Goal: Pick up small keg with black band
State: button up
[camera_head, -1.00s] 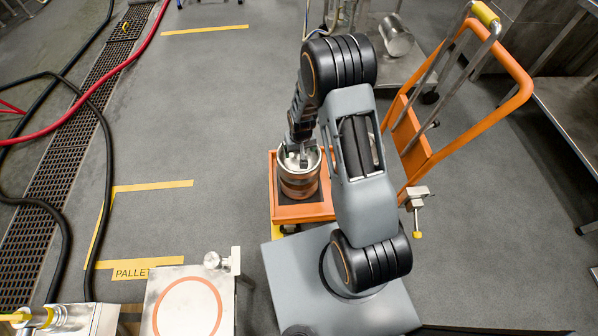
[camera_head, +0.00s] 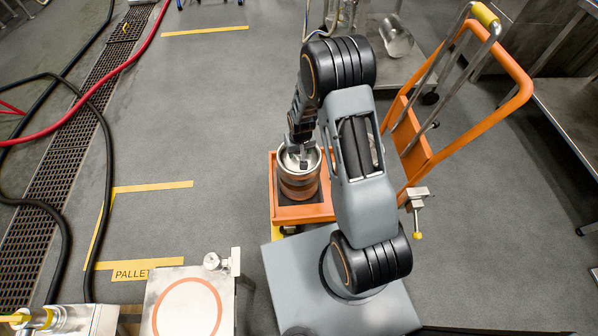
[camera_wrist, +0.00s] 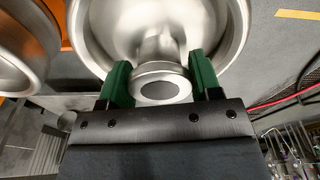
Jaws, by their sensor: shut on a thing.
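A small steel keg (camera_head: 298,187) stands upright on the orange cart, with brownish reflections on its side; I cannot make out a black band on it. My gripper (camera_head: 302,161) reaches down into its open top. In the wrist view the keg's top (camera_wrist: 97,35) is a wide steel rim around a central neck (camera_wrist: 160,70). The green fingers of my gripper (camera_wrist: 161,84) are on either side of this neck, shut on it. The keg's far side and base are partly hidden in the head view.
The orange cart (camera_head: 305,213) has a tall handle (camera_head: 522,85) at right. A second steel rim (camera_wrist: 22,45) is close by at left in the wrist view. A steel table with an orange ring (camera_head: 160,275) stands at front left.

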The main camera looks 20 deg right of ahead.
grip_shut()
jog(key=shift+r, duration=0.1)
